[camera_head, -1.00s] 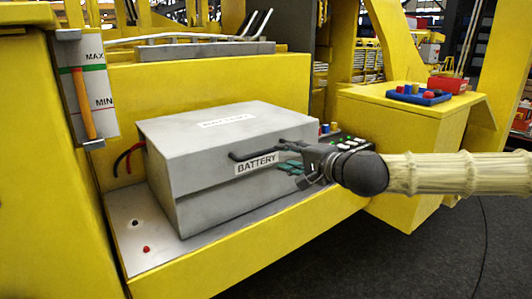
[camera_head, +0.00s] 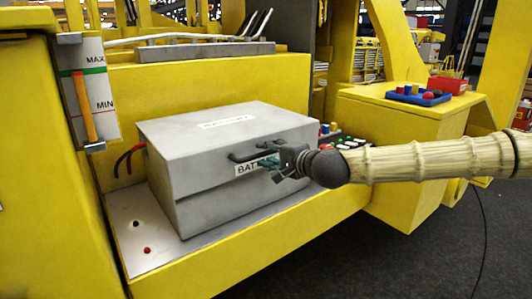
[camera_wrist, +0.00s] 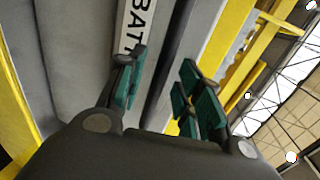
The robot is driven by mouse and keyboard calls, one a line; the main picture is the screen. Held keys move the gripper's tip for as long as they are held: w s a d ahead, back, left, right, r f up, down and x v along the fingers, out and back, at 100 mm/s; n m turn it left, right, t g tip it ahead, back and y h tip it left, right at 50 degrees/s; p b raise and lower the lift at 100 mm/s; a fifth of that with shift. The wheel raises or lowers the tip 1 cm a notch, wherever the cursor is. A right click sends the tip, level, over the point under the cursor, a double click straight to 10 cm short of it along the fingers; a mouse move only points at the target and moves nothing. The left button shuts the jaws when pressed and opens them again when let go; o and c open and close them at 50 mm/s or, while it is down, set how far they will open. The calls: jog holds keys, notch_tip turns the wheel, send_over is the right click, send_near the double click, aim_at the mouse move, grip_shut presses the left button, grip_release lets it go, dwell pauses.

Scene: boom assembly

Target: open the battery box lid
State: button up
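The grey battery box (camera_head: 205,208) sits on a light plate with its lid (camera_head: 175,138) down. A dark bar handle (camera_head: 243,156) shows on the lid's front, above the BATTERY label (camera_head: 245,168). My gripper (camera_head: 273,162) is at the right part of the handle, covering that end and part of the label. In the wrist view, my gripper's (camera_wrist: 163,62) teal-padded fingers stand apart on either side of a dark strip. The label (camera_wrist: 138,25) is beyond the left finger. I cannot tell whether the handle lies between the fingers or whether they touch it.
A yellow wall (camera_head: 225,85) stands behind the box. Red and black cables (camera_head: 128,158) run at its left, beside a level gauge (camera_head: 88,90).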

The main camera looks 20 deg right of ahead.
jog(key=shift+x, duration=0.85)
grip_shut()
